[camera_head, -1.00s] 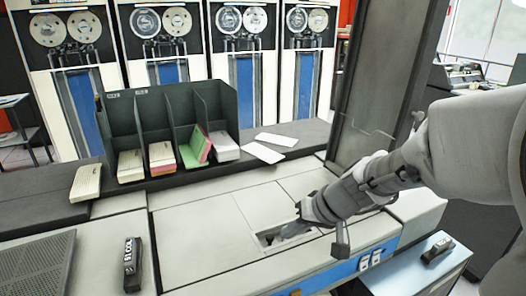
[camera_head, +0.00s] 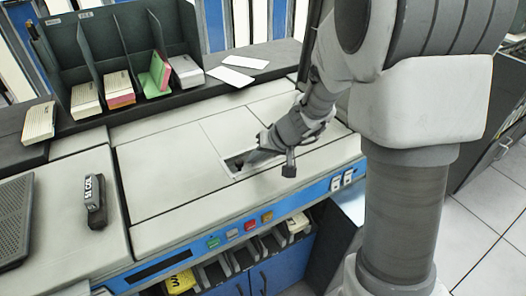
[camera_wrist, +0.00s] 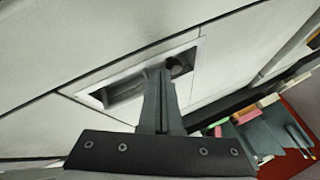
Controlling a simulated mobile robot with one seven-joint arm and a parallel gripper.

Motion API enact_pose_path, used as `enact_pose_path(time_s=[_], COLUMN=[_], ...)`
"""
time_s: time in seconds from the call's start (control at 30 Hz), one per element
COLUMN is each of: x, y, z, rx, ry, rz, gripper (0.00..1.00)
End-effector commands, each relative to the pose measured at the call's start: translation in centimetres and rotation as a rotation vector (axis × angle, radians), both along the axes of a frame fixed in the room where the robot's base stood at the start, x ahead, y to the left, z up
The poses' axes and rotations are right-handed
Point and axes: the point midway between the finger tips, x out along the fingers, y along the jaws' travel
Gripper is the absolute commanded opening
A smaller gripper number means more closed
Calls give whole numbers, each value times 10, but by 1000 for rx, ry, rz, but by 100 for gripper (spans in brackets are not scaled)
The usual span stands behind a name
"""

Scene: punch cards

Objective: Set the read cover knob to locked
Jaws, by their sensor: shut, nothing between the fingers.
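The read cover knob looks like a small dark round knob (camera_wrist: 177,66) at one end of a rectangular recess in the pale machine top, seen in the wrist view. The recess (camera_head: 237,168) also shows in the head view, where my gripper hides part of it and the knob is hard to make out. My gripper (camera_wrist: 157,73) is shut and empty, its fingertips over the recess right beside the knob. I cannot tell whether they touch it. In the head view my gripper (camera_head: 250,160) reaches down into the recess from the right. No locked mark is readable.
A dark card rack (camera_head: 118,50) with card stacks stands at the back left. Two white cards (camera_head: 238,68) lie behind the machine top. A black labelled handle (camera_head: 95,203) sits at left. Coloured buttons (camera_head: 240,228) line the blue front panel. The top around the recess is clear.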

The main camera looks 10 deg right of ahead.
Motion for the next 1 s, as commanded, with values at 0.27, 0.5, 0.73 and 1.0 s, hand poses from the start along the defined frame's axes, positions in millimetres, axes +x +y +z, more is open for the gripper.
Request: enact_pose_path(time_s=[0.27, 0.5, 0.73, 1.0], x=[8, 8, 2, -3], y=[8, 8, 21, 31], z=[-14, -14, -18, -15], rx=[0, 0, -1, 0], ry=[-2, -1, -3, 0], rz=[2, 0, 3, 4], gripper=[0, 0, 0, 0])
